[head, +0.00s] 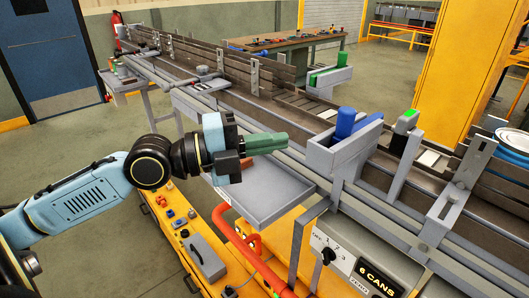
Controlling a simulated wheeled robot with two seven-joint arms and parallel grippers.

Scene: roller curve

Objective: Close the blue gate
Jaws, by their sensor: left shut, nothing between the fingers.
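The blue gate (346,122) shows as an upright blue rounded piece in a grey bracket on the near side of the conveyor, right of centre. A second, slanted blue piece lies just behind it. I cannot tell from this view whether the gate is open or closed. My left gripper (284,140) reaches in from the left, its green fingers shut and empty. In the picture it points toward the blue gate, with a visible gap between fingertips and bracket. My right gripper is not in view.
The conveyor (185,80) runs from back left to front right. A grey tray (270,205) sits below my left gripper. A green-topped post (406,119) stands right of the gate. A control box labelled "6 CANS" (375,276) is in front. An orange pipe (237,240) runs below.

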